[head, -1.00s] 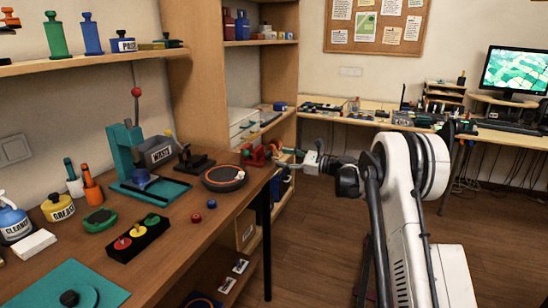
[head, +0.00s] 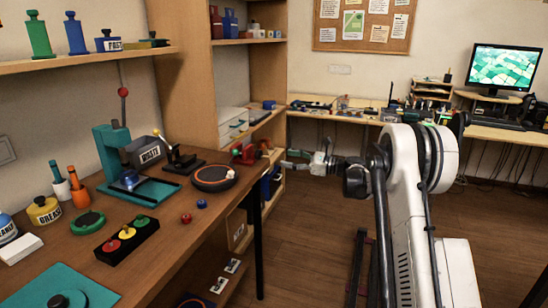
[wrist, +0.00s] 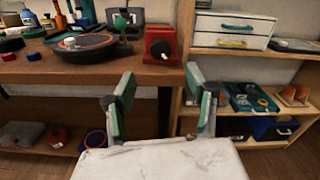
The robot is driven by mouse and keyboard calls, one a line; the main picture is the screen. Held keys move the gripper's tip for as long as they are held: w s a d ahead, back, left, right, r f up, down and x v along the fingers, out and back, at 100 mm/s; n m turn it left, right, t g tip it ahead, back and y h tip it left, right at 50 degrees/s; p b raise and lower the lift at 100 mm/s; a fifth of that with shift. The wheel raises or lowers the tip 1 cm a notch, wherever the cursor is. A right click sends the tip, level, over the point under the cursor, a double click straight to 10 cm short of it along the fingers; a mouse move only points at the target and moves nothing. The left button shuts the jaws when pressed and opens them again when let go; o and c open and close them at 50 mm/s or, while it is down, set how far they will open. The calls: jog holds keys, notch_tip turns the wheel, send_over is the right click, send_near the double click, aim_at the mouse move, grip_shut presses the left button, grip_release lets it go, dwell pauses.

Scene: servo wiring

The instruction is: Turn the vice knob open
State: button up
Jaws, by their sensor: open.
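The red vice (wrist: 160,45) stands at the bench's front edge in the wrist view, with a dark round knob (wrist: 161,48) on its face toward me. In the head view the small red vice (head: 244,153) is at the bench's far right end; its knob is too small to make out there. My gripper (wrist: 162,88) is open and empty, its two green-padded fingers spread below and in front of the vice, apart from it. In the head view my gripper (head: 287,160) is just right of the vice, beyond the bench edge.
A round black turntable with an orange ring (head: 214,178) sits left of the vice. A green arbor press (head: 125,160) stands farther left. A shelf with white drawers (wrist: 234,30) is to the right in the wrist view. The floor (head: 310,240) before the bench is clear.

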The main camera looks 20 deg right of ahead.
aim_at(260, 154)
jog(key=w+a+m, duration=0.2)
jog(key=a, duration=0.1)
jog(key=w+a+m+b, duration=0.1)
jog(key=w+a, duration=0.2)
jog(key=a, duration=0.1)
jog(key=w+a+m+b, duration=0.1)
jog(key=w+a+m, duration=0.1)
jog(key=a, duration=0.1)
jog(key=shift+w+a+m, duration=0.15)
jog(key=shift+w+m, duration=0.15)
jog(key=shift+w, duration=0.1)
jog(key=shift+c, duration=0.2)
jog(key=c, duration=1.2)
jog(key=shift+o, duration=0.2)
jog(key=n, duration=0.4)
jog(key=shift+s+a+n, duration=0.1)
jog(key=shift+s+n, duration=0.05)
jog(key=shift+n, duration=1.65)
